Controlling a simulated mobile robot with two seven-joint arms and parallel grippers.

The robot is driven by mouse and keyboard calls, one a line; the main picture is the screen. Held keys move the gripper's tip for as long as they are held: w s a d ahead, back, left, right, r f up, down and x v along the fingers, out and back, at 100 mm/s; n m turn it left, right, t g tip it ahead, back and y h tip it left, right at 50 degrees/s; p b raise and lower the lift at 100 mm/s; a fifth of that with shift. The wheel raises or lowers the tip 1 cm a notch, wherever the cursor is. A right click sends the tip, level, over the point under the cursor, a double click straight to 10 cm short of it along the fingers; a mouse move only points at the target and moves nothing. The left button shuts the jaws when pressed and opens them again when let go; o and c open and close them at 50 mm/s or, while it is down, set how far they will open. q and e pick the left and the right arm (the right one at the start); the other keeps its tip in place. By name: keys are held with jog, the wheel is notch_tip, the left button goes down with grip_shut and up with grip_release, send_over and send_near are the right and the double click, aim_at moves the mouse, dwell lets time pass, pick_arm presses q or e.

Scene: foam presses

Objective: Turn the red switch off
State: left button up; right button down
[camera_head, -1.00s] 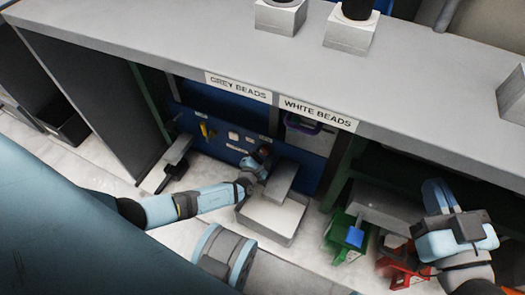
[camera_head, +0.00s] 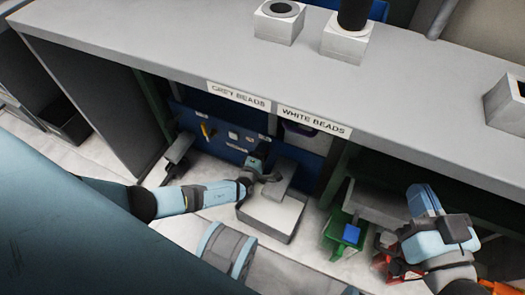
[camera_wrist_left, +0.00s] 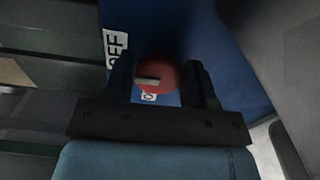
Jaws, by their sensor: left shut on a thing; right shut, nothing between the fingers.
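The red switch (camera_wrist_left: 160,70) is a round knob with a grey bar on its face, set on the blue panel (camera_wrist_left: 180,28). In the left wrist view the bar lies nearly level, toward the picture's left. An OFF label (camera_wrist_left: 115,48) is left of the knob; another label (camera_wrist_left: 149,97) below is partly hidden. My left gripper (camera_head: 262,168) is at the panel, its two dark fingers closed on either side of the knob. In the head view I cannot make out the knob behind it. My right gripper (camera_head: 392,252) is shut and empty at the lower right.
A grey press box (camera_head: 268,216) stands beside the left gripper. A green device with a blue block (camera_head: 351,234) and red parts (camera_head: 380,263) are near my right gripper. The grey shelf (camera_head: 200,52), labelled GREY BEADS and WHITE BEADS, overhangs the panel.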

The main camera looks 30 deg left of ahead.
pick_arm(q)
jog(key=shift+m, duration=0.3)
pick_arm(e)
jog(key=shift+s+f, duration=0.15)
jog(key=shift+f, duration=0.1)
pick_arm(q)
jog(key=o, duration=0.9)
pick_arm(e)
jog(key=shift+r, duration=0.15)
jog(key=shift+r, duration=0.1)
pick_arm(q)
jog(key=s+p, duration=0.5)
jog(key=s, duration=0.8)
jog(key=shift+s+d, duration=0.35)
jog(key=shift+d, duration=0.05)
pick_arm(e)
jog(key=shift+s+a+r+m, duration=0.2)
jog(key=shift+r+m, duration=0.25)
jog(key=shift+r, duration=0.35)
jog(key=shift+s+a+r+m, duration=0.1)
jog(key=shift+s+r+m, duration=0.3)
jog(key=shift+r, duration=0.35)
